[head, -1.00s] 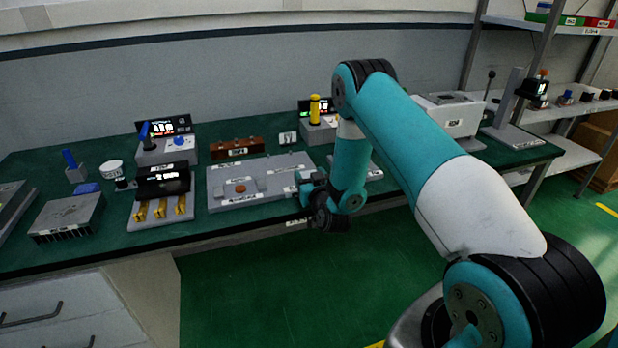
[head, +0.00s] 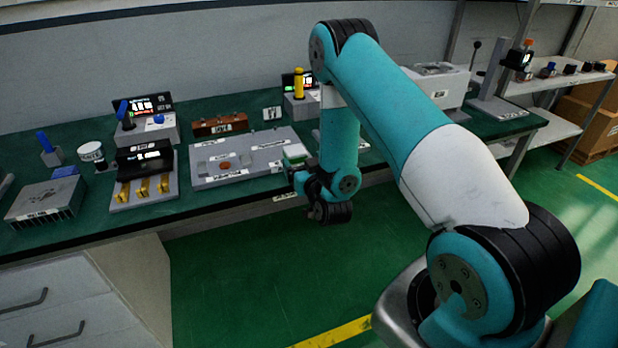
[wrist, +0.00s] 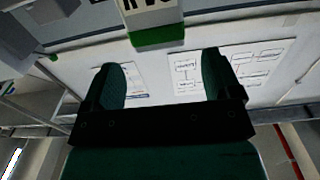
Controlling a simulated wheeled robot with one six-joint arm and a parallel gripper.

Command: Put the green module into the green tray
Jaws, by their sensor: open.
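The green module (head: 296,153), a small block with a pale top and a green edge, shows at the right end of the grey fixture plate, just above my gripper in the picture. My gripper (head: 290,172) is at the front edge of the plate, beside the module. In the wrist view the two dark fingers of my gripper (wrist: 163,80) stand apart with nothing between them. A white, labelled block with a green band (wrist: 155,36) is beyond the fingertips and looks like the module. The green tray is not in view now.
The grey fixture plate (head: 222,173) lies on the green bench, with a module holder with yellow contacts (head: 144,188) to its left. A grey box with a yellow knob (head: 299,100) stands behind. Shelves (head: 560,85) are at the right. The green floor in front is open.

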